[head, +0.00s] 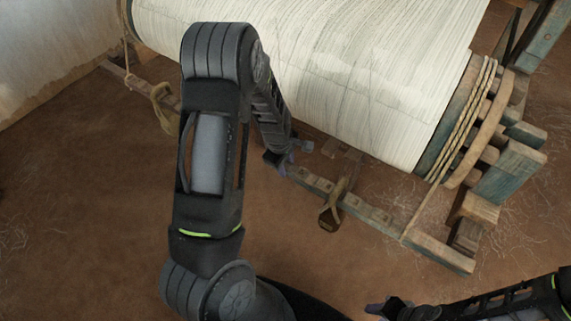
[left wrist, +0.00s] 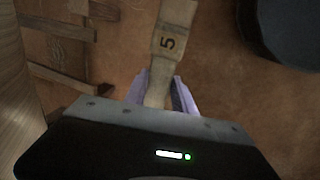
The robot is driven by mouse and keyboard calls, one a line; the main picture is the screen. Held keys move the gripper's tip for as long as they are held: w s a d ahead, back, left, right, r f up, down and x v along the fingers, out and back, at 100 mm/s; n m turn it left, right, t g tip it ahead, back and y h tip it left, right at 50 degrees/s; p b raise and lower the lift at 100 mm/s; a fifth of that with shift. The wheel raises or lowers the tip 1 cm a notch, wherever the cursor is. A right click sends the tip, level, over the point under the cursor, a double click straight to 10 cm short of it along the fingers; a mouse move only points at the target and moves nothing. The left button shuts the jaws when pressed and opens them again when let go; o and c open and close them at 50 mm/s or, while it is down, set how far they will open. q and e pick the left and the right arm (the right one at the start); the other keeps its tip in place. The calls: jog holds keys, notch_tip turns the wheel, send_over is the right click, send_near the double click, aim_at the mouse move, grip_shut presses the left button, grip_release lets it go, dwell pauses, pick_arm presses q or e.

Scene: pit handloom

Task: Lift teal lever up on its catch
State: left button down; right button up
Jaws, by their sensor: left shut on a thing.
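The large cloth roll (head: 330,70) fills the top, with rope (head: 470,120) wound at its right end. A weight (head: 331,215) hangs on the notched bar and another (head: 162,100) at the left. The earthen floor (head: 330,270) in front is clear.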

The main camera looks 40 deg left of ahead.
dwell(0.8)
pick_arm(q)
jog(key=shift+y, duration=0.7)
jog(key=p+v, duration=0.2)
jog(key=w+p+v, duration=0.1)
jog(key=p+v, duration=0.3)
jog(key=p, duration=0.1)
jog(key=shift+r, duration=0.5)
jog(key=shift+f, duration=0.15)
jog(key=c, duration=1)
grip_release()
jog(key=shift+c, duration=0.2)
jog(key=a+p+v, duration=0.1)
jog(key=v, duration=0.6)
jog(key=shift+d+r, duration=0.35)
jog(key=shift+d, duration=0.15)
